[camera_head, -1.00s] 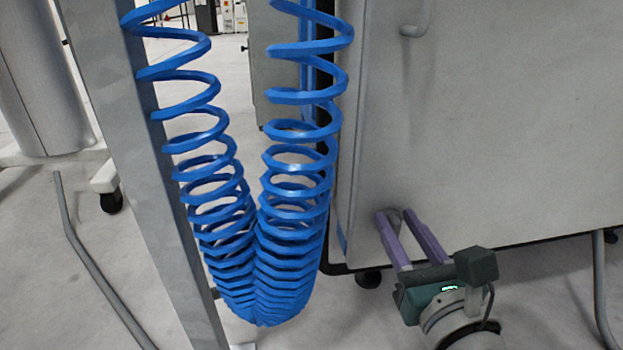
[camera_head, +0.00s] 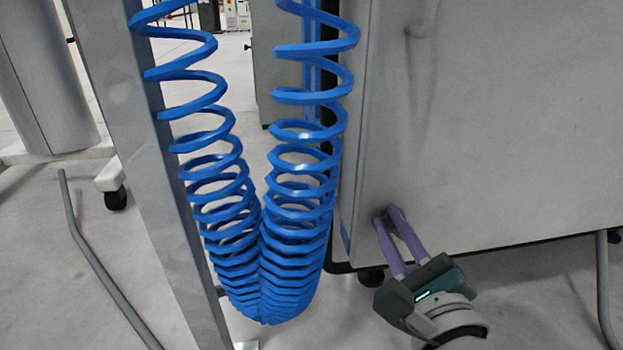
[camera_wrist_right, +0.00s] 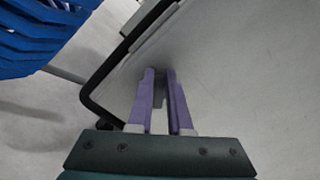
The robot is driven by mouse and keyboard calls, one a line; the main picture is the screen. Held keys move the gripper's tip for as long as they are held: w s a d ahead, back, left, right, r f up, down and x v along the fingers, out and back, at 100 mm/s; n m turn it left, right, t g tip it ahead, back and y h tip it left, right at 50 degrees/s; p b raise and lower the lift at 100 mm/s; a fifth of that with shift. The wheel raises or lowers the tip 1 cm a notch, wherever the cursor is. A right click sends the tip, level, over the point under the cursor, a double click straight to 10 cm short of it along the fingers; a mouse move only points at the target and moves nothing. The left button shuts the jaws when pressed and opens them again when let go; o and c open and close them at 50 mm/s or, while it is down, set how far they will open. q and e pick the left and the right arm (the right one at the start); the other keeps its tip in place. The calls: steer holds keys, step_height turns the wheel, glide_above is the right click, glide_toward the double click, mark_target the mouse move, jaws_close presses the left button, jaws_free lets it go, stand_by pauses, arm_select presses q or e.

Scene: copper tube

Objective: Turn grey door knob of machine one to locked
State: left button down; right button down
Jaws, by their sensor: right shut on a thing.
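The grey machine (camera_head: 520,120) fills the right of the head view, its door panel facing me. My right gripper (camera_head: 386,214), with purple fingers, reaches the lower left corner of this panel. Its fingers are shut on a small grey knob (camera_wrist_right: 159,88), which shows between them in the right wrist view, where the gripper also shows (camera_wrist_right: 160,72). In the head view the fingertips mostly hide the knob, and its locking position cannot be read. My left gripper is not in view.
A blue coiled hose (camera_head: 265,270) hangs close to the left of the machine. A grey post (camera_head: 150,170) stands beside it. A bent grey handle (camera_head: 425,18) sits higher on the panel. Pale floor lies below.

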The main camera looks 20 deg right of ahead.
steer(key=shift+a+f+n+g, duration=0.1)
steer(key=shift+f+n, duration=0.3)
steer(key=shift+n, duration=1.15)
steer(key=shift+a+f+n+g, duration=0.1)
steer(key=shift+f+n, duration=0.25)
steer(key=shift+n, duration=1.15)
steer(key=shift+f+n+g, duration=0.1)
steer(key=shift+f+n, duration=0.3)
steer(key=shift+n, duration=1.15)
steer(key=c, duration=0.9)
jaws_free()
steer(key=shift+d+r, duration=0.1)
steer(key=shift+o, duration=0.3)
steer(key=shift+s+d+r, duration=0.1)
steer(key=shift+d, duration=0.15)
steer(key=p+v, duration=0.3)
steer(key=v, duration=0.7)
